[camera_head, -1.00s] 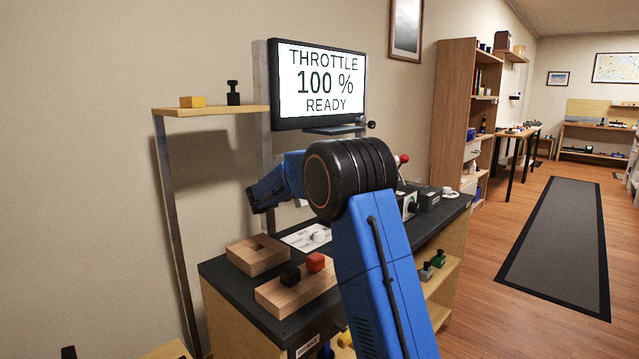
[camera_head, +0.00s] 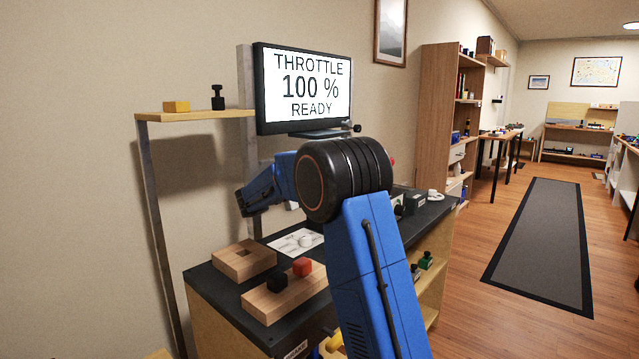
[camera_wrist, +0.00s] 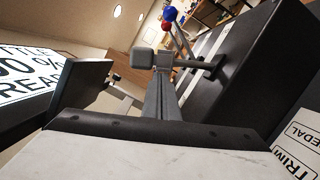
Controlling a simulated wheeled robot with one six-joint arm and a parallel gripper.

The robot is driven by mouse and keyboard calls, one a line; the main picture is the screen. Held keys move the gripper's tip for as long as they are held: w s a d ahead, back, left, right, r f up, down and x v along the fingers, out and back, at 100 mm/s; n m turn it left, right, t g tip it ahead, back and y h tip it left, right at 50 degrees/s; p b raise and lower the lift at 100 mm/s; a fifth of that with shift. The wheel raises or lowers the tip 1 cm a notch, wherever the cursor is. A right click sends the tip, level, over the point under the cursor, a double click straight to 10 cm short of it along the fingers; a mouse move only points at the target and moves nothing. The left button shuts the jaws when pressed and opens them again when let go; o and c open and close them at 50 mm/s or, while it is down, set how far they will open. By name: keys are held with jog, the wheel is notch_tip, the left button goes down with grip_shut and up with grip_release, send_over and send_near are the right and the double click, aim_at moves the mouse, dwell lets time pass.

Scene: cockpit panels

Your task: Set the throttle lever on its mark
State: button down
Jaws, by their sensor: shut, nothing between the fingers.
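The throttle lever is mostly hidden behind my arm in the head view, where only a sliver of a red knob (camera_head: 392,161) shows. In the wrist view a thin lever with a red knob (camera_wrist: 167,27) stands on the dark desk, with a blue ball just above the knob. My gripper (camera_wrist: 165,58) appears as grey fingers held together and empty, apart from the red knob in the picture. The head view does not clearly show its fingertips. The screen (camera_head: 304,88) reads THROTTLE 100 % READY. I cannot make out the mark.
The dark desk (camera_head: 222,292) carries a wooden block with a square hole (camera_head: 243,262), a wooden board with black and red pieces (camera_head: 285,300), and a white sheet (camera_head: 290,243). A wall shelf (camera_head: 195,115) stands left. Open floor lies right around a grey mat (camera_head: 540,245).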

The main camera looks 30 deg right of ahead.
jog(key=shift+s+d+r+m, duration=0.1)
jog(key=shift+s+r+m, duration=0.1)
jog(key=shift+m, duration=0.1)
jog(key=shift+s+d+r+m+y, duration=0.25)
jog(key=shift+s+r+m, duration=0.35)
jog(key=shift+m, duration=0.4)
jog(key=shift+s+d+r+m+g+y, duration=0.2)
jog(key=shift+s+r+m, duration=0.1)
jog(key=shift+s+m, duration=0.45)
jog(key=shift+s+d+r+m+g+y, duration=0.2)
jog(key=shift+s+m, duration=0.3)
jog(key=shift+m, duration=0.35)
jog(key=shift+s+d+r+m+y, duration=0.1)
jog(key=shift+s+d+m+y, duration=0.15)
jog(key=shift+s+m, duration=0.45)
jog(key=shift+s+d+r+m+y, duration=0.1)
jog(key=shift+s+d+m+y, duration=0.15)
jog(key=shift+s+m, duration=0.45)
jog(key=shift+s+d, duration=0.1)
jog(key=shift+s, duration=0.15)
jog(key=shift+s+d+f, duration=0.1)
jog(key=shift+s, duration=0.2)
